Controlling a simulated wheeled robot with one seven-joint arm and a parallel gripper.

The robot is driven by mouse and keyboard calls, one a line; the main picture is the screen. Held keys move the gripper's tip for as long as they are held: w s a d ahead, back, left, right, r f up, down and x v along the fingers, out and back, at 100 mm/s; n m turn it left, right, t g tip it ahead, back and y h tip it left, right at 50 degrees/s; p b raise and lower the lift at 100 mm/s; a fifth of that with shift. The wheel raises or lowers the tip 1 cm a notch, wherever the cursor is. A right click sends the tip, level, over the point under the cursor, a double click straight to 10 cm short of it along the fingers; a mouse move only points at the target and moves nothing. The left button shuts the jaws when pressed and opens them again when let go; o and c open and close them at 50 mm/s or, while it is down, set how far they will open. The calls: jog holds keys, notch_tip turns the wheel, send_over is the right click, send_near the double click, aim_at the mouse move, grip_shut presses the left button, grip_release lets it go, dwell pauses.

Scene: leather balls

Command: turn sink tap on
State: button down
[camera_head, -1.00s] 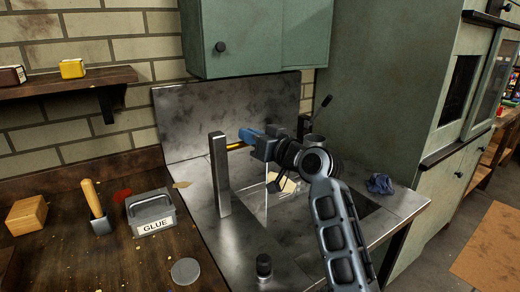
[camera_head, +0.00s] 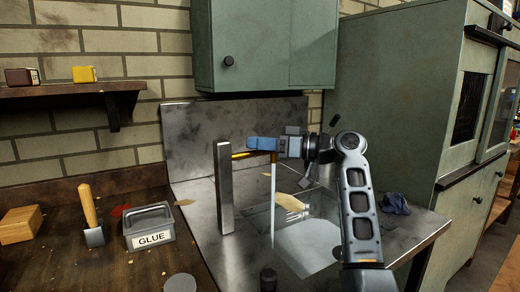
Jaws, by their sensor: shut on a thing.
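The tap is an upright square metal post (camera_head: 224,190) on the sink top, with a short orange-yellow bar (camera_head: 240,155) reaching right from its upper part. My gripper (camera_head: 262,145), with blue fingers, comes from the right and is shut on this bar, whose far part the fingers hide. A pale, narrow stream of water (camera_head: 272,200) falls straight down from beside the fingers toward the sink basin (camera_head: 310,240). A dark-knobbed lever (camera_head: 334,121) shows behind my arm; I cannot tell what it is fixed to.
A grey GLUE box (camera_head: 150,228), a wooden-handled tool (camera_head: 90,212) and a wooden block (camera_head: 20,225) stand on the left bench. A dark knob (camera_head: 268,279) stands at the sink's front. A green cabinet (camera_head: 260,45) hangs above. A blue cloth (camera_head: 396,203) lies right of the basin.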

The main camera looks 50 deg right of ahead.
jog(key=shift+a, duration=0.1)
dwell(0.3)
jog(key=c, duration=1.2)
grip_release()
jog(key=shift+o, duration=0.2)
jog(key=v, duration=0.7)
jog(key=shift+s+d+b, duration=0.25)
jog(key=shift+s+b, duration=0.1)
jog(key=shift+c, duration=0.5)
